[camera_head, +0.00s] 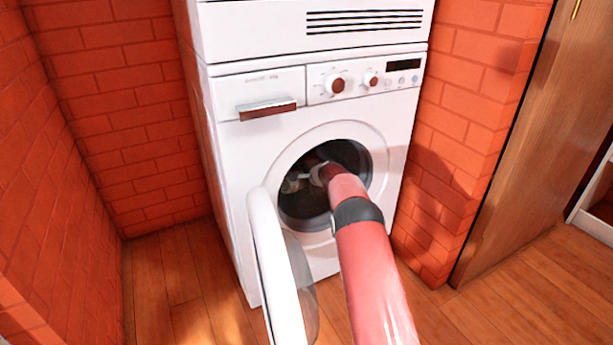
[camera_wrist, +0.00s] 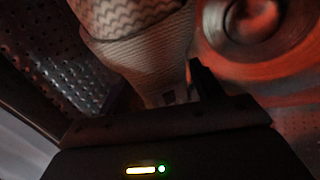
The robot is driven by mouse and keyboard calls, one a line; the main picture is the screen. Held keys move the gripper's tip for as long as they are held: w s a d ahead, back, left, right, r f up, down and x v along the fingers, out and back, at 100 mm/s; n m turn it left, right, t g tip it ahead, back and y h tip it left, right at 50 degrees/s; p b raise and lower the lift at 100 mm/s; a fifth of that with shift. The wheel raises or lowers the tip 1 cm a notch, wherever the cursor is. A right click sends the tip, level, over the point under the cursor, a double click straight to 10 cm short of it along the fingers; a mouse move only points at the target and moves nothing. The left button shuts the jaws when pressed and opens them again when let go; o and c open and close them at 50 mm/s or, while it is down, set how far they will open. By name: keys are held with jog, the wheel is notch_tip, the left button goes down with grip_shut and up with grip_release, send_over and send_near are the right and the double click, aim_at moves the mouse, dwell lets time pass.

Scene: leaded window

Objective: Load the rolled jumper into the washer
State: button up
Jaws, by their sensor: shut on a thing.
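The washer (camera_head: 232,172) is a white front-loader. Its round door (camera_head: 272,265) stands open, swung out to the left. My arm reaches through the round opening, so my gripper (camera_head: 297,182) is inside the dark drum, only partly visible in the head view. In the wrist view, the rolled jumper (camera_wrist: 148,55), a pale ribbed knit, is held by my gripper (camera_wrist: 150,105), which is shut on it. The perforated drum wall (camera_wrist: 60,60) shows to the left of the jumper. Much of the drum interior is dark.
Red brick walls (camera_head: 120,110) stand on both sides of the washer. A wooden door (camera_head: 535,130) is at the right. The open washer door is close to the left of my arm. The wooden floor (camera_head: 170,270) at the left is clear.

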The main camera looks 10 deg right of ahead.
jog(key=shift+r, duration=0.1)
jog(key=o, duration=1.2)
jog(key=shift+o, duration=0.2)
jog(key=shift+s+d+r, duration=0.25)
jog(key=shift+s, duration=0.1)
jog(key=b+v, duration=0.1)
jog(key=v, duration=0.5)
jog(key=shift+s+r, duration=0.2)
jog(key=shift+s, duration=0.15)
